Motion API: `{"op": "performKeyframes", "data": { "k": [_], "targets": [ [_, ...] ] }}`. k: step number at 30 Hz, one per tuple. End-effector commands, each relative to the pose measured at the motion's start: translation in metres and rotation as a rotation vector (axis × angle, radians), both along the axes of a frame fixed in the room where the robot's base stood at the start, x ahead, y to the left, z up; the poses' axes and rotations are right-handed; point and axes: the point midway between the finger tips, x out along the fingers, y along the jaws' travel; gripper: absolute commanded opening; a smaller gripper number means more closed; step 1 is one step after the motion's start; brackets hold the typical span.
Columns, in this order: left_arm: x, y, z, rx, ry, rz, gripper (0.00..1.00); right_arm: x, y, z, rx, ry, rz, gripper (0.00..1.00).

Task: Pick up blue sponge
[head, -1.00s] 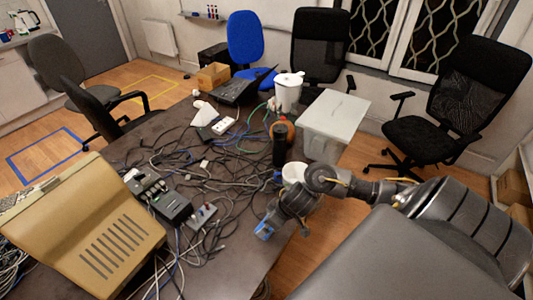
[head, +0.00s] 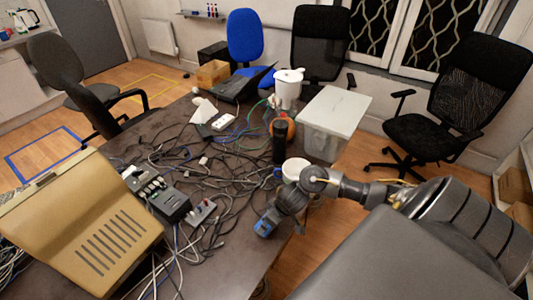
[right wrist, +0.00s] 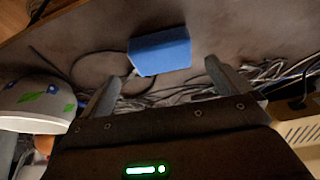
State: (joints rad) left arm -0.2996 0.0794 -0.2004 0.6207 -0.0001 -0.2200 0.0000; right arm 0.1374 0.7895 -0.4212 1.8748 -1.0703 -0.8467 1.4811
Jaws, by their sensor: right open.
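The blue sponge (head: 266,222) lies on the dark table near its front right edge in the head view, partly hidden by my gripper. In the right wrist view the sponge (right wrist: 160,50) is a plain blue block, just beyond my fingertips and between their lines. My right gripper (right wrist: 163,72) is open and empty, its two fingers spread wide on either side of the sponge's near side. In the head view my right gripper (head: 276,212) is right at the sponge. Contact cannot be told. My left gripper is not in view.
A white bowl (head: 295,169) with a leaf pattern (right wrist: 36,103) stands close beside my right gripper. Tangled cables (head: 215,180) and a grey box (head: 170,205) cover the table to the left. A black cylinder (head: 279,142) and a white jug (head: 288,88) stand behind.

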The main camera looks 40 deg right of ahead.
Motion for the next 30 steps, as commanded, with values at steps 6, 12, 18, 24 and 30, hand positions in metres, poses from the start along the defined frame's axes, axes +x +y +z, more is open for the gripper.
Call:
{"op": "performKeyframes", "data": {
  "k": [6,12,18,24,30],
  "targets": [
    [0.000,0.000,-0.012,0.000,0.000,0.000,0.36,0.007,0.005,-0.034,0.001,0.002,-0.001,1.00],
    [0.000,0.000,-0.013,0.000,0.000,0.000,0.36,0.011,0.006,-0.041,0.000,0.001,0.001,1.00],
    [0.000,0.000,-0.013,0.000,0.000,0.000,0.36,0.011,0.006,-0.040,0.000,0.001,0.001,0.93],
    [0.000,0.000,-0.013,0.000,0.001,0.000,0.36,0.011,0.006,-0.040,0.000,0.001,0.000,0.67],
    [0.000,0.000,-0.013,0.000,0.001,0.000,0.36,0.011,0.006,-0.040,0.000,0.001,0.000,0.55]
  ]
}}
